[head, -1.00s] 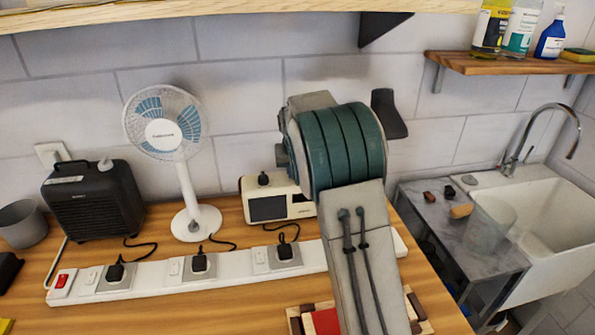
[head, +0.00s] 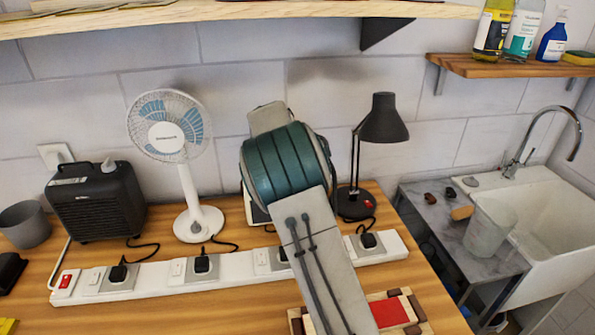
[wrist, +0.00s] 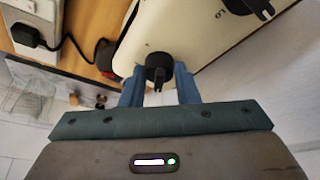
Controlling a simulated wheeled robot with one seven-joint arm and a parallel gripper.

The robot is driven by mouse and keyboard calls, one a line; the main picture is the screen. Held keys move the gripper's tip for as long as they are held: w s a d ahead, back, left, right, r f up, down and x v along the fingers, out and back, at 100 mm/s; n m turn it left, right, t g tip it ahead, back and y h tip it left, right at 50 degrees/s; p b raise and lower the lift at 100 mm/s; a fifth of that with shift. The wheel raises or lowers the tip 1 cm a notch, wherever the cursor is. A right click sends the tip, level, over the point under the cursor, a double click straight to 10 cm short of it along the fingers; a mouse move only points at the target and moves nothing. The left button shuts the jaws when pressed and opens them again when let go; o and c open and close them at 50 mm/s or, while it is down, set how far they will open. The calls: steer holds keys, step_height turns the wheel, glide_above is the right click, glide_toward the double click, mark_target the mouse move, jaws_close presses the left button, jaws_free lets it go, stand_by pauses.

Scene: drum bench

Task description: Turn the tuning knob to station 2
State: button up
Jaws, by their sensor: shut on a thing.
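In the wrist view the cream radio (wrist: 190,30) fills the upper middle, its face tilted in the picture. A round black knob (wrist: 158,66) on it sits between the two blue fingers of my gripper (wrist: 158,84), which is shut on it. A second black knob (wrist: 248,5) with a raised pointer shows at the upper right, with small dark markings near it. I cannot read the station the held knob points to. In the head view my arm hides most of the radio; a sliver of it (head: 253,208) shows left of my arm. The fingers are hidden there.
A white fan (head: 180,160) and a black heater (head: 97,200) stand to the left. A dark desk lamp (head: 383,120) stands close right of my arm. A white power strip (head: 150,279) with plugs and cords runs along the bench. A wooden shelf (head: 240,12) hangs above.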

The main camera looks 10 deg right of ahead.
steer(key=shift+m, duration=0.3)
stand_by(0.4)
steer(key=o, duration=1)
steer(key=shift+r, duration=0.1)
steer(key=b+v, duration=0.1)
steer(key=v, duration=1.2)
steer(key=shift+w+a+r, duration=0.1)
steer(key=shift+a+r, duration=0.15)
steer(key=shift+r, duration=0.1)
steer(key=shift+d, duration=0.1)
